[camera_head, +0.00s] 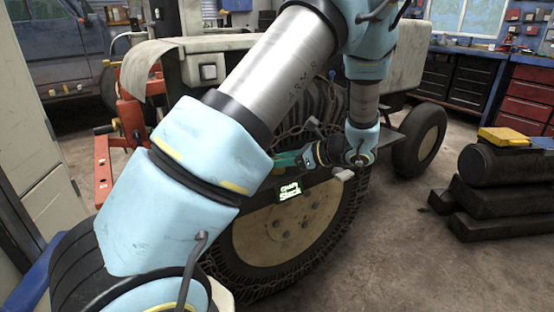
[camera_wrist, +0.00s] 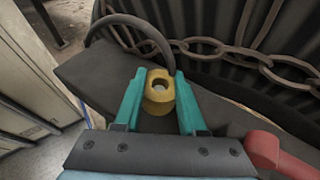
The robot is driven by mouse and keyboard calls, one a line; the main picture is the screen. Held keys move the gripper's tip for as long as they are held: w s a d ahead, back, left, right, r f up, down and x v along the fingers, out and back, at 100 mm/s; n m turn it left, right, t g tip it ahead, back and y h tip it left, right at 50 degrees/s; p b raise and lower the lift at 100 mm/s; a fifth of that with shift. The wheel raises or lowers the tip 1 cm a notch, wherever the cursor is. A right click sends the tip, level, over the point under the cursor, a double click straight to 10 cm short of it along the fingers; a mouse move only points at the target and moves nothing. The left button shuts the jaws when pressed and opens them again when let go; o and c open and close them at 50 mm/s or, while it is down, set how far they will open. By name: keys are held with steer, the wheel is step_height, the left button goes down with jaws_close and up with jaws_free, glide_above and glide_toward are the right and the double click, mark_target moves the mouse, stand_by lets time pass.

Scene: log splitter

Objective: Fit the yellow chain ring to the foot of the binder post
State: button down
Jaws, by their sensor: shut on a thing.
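The yellow chain ring (camera_wrist: 158,98) shows in the wrist view as a short yellow piece with a round hole at its top. It sits between the two teal fingers of my gripper (camera_wrist: 152,100), which is shut on it. Something pale shows inside the hole; I cannot tell whether it is part of a post. The ring is over a dark flat bar (camera_wrist: 95,75), and contact with it is unclear. In the head view my gripper (camera_head: 288,160) is at the chained wheel, partly behind my arm, and the ring is hidden. I cannot clearly pick out the binder post or its foot.
A rusty chain (camera_wrist: 245,58) runs across the tyre just beyond the ring. A red rounded part (camera_wrist: 275,152) is close on the right, and a dark curved hoop (camera_wrist: 135,22) arches behind. A lit "Chain Slack" sign (camera_head: 289,190) hangs before the wheel (camera_head: 285,232). Logs (camera_head: 490,205) lie right.

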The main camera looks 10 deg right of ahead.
steer(key=shift+f, duration=0.3)
jaws_free()
stand_by(0.4)
steer(key=shift+s, duration=0.1)
stand_by(0.5)
steer(key=shift+p+v, duration=0.45)
steer(key=shift+v, duration=0.3)
steer(key=shift+s+d+r, duration=0.15)
steer(key=shift+d+r, duration=0.05)
steer(key=shift+d, duration=0.1)
steer(key=shift+s+d+r+p, duration=0.25)
steer(key=shift+s+d+p, duration=0.1)
steer(key=shift+d+p, duration=0.25)
steer(key=shift+s+d+r, duration=0.15)
steer(key=shift+s+d, duration=0.05)
steer(key=shift+d, duration=0.05)
